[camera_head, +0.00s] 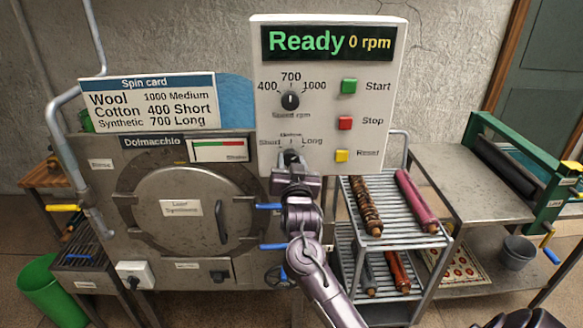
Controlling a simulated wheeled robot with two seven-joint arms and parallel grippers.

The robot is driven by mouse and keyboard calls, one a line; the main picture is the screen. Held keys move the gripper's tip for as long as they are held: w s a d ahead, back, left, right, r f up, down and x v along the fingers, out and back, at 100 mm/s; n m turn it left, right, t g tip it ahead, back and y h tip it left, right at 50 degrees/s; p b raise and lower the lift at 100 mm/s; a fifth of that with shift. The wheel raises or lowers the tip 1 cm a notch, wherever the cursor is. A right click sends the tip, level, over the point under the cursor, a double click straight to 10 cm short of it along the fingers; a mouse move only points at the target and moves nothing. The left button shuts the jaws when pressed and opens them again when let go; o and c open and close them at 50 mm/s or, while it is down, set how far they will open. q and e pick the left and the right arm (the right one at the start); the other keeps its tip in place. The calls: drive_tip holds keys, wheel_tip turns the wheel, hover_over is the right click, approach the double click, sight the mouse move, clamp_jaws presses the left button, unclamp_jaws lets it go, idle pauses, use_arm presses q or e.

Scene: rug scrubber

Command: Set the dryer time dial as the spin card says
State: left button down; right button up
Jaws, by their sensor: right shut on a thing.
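A small label (181,208) on the round machine door seems to read Load Synthetic. The white control panel (380,100) shows Ready and 0 rpm. Its speed dial (290,100) appears to point up at 700. The lower dial (291,155), marked Short and Long with a half-hidden word between, is the time dial. My right gripper (292,166) is shut on it from below and hides most of it, so its pointer setting is unclear. My left gripper is not in view.
Green Start (349,86), red Stop (345,123) and yellow Reset (342,156) buttons sit right of the dials. A rack (385,237) with rolled rugs stands to the right, beside a metal table (470,190). A green bin (52,292) stands at lower left.

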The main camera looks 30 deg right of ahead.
drive_tip(key=shift+m, duration=0.6)
drive_tip(key=o, duration=1)
drive_tip(key=b+v, duration=0.3)
drive_tip(key=v, duration=0.4)
drive_tip(key=shift+s+a+f, duration=0.1)
drive_tip(key=shift+s+a, duration=0.15)
drive_tip(key=shift+s, duration=0.05)
